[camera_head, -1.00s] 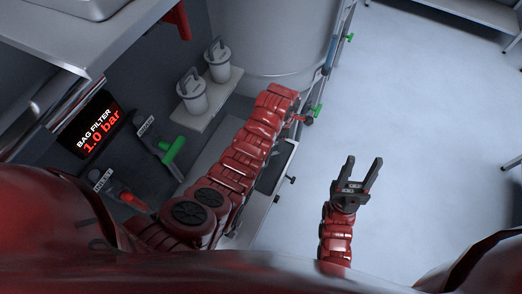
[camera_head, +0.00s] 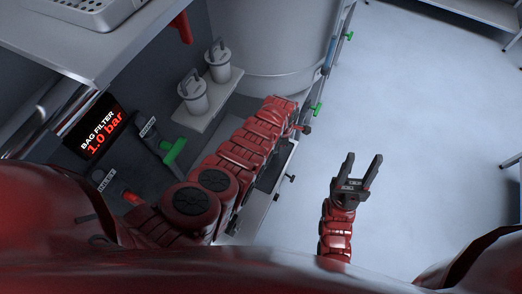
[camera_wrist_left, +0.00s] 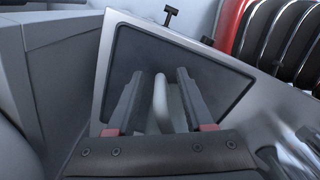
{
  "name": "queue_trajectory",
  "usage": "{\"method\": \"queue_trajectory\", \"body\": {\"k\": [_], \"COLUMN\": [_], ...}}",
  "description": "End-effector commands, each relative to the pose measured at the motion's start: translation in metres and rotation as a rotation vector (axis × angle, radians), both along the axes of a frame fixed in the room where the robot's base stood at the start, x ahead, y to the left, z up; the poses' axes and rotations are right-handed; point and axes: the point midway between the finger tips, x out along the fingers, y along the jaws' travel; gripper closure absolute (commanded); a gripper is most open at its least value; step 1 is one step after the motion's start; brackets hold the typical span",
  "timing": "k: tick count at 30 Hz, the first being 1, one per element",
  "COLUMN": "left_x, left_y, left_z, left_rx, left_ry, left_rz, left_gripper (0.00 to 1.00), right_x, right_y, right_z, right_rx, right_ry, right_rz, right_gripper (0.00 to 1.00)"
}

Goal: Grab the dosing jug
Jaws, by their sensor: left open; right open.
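In the left wrist view, my left gripper (camera_wrist_left: 160,75) is open, with its fingers over a dark recessed panel with a silver rim. A pale grey, handle-like piece (camera_wrist_left: 161,100) stands between the fingers, with a gap to the left finger; I cannot tell whether it belongs to the dosing jug, as its lower part is hidden. In the head view my left arm hides that gripper. Two pale grey lidded vessels with handles, a near one (camera_head: 193,98) and a far one (camera_head: 218,66), stand upright on a small shelf. My right gripper (camera_head: 364,160) is open and empty above the floor.
A silver-rimmed tray (camera_head: 262,205) with black knobs lies beside my left arm. A large pale cylinder (camera_head: 275,45) stands behind. A display (camera_head: 100,130) reads "BAG FILTER 1.0 bar", near a green-handled valve (camera_head: 174,152). The floor (camera_head: 430,130) at right is clear.

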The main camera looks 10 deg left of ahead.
Motion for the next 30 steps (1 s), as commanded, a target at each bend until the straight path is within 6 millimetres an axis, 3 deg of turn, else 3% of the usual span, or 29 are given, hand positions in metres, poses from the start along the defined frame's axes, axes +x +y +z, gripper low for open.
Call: {"method": "queue_trajectory", "body": {"k": [7, 16, 30], "left_x": [0.0000, 0.0000, -0.0001], "left_y": [0.0000, 0.0000, -0.0001], "left_z": [-0.0002, -0.0002, -0.0002], "left_rx": [0.000, 0.000, 0.000], "left_ry": [0.000, 0.000, 0.000], "left_rz": [0.000, 0.000, 0.000], "left_gripper": [0.48, 1.00, 1.00], "right_x": [0.0000, 0.0000, 0.0000], "right_y": [0.0000, 0.0000, 0.0000], "right_z": [0.0000, 0.0001, 0.0000], "right_rx": [0.000, 0.000, 0.000], "right_ry": [0.000, 0.000, 0.000], "right_rz": [0.000, 0.000, 0.000], "right_gripper": [0.50, 0.50, 0.50]}}
